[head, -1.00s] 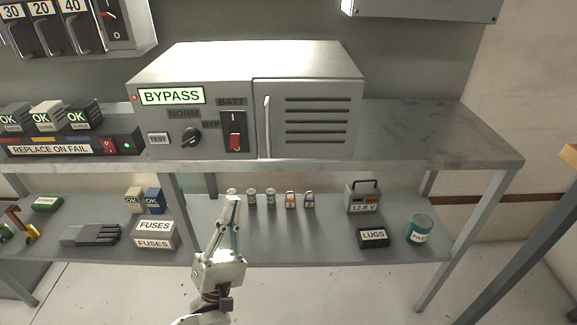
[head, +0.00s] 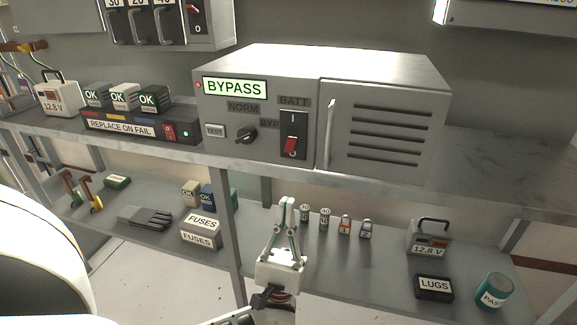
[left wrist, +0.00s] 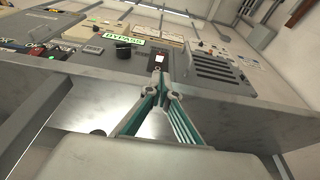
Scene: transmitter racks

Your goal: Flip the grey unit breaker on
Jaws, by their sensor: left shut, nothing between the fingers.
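The grey unit (head: 385,70) stands on the bench with a lit BYPASS display (head: 234,88). Its BATT breaker (head: 293,122) is a black plate marked I above and O below. The red toggle (head: 290,145) sits at the lower, O end. My left gripper (head: 287,200) is shut and empty, pointing up below the breaker, in front of the bench edge. In the left wrist view my shut fingertips (left wrist: 159,75) overlap the lower part of the breaker plate (left wrist: 160,58), apparently with a gap. The toggle is largely hidden there. My right gripper is out of view.
The bench's front edge (head: 400,190) lies between gripper and unit. A knob (head: 246,135) sits left of the breaker, a door handle (head: 331,135) right of it.

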